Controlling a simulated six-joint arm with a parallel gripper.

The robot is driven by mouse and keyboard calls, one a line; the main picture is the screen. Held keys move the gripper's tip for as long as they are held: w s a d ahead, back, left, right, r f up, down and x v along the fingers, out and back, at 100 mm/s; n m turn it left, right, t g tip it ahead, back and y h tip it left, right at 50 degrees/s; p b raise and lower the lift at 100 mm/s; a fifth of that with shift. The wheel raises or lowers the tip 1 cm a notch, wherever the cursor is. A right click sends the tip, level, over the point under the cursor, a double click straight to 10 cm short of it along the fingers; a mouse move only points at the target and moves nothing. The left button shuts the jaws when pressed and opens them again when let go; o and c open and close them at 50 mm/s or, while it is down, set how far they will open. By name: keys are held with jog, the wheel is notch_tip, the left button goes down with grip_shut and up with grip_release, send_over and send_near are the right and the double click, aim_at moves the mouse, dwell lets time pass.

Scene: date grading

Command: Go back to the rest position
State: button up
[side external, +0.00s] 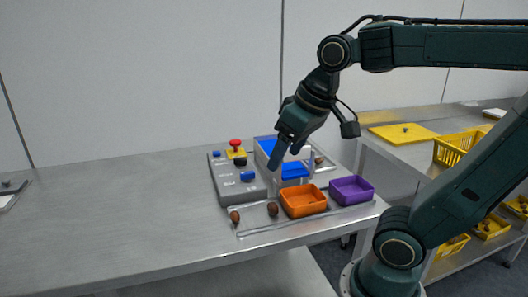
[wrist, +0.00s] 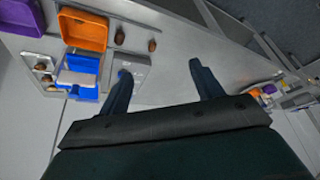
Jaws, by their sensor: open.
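My gripper (side external: 284,158) is open and empty, pointing down in the air above the bench, near the blue and clear device (side external: 267,146). In the wrist view both fingers of my gripper (wrist: 160,68) stand well apart with nothing between them. An orange tray (side external: 303,203) and a purple tray (side external: 351,190) sit side by side at the bench's front right; the orange tray (wrist: 83,30) also shows top left in the wrist view. Two brown dates lie left of the orange tray, one date (side external: 272,209) close to it and another (side external: 235,216) further left.
A grey control box (side external: 235,190) with a red button (side external: 235,143) stands left of the device. A side table at right holds a yellow board (side external: 403,134) and a yellow basket (side external: 455,150).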

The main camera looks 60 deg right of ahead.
jog(key=s+a+f+n+t, duration=0.1)
jog(key=s+a+f, duration=0.1)
jog(key=s, duration=0.3)
jog(key=shift+f+n, duration=0.3)
jog(key=shift+f, duration=0.1)
jog(key=shift+c, duration=0.3)
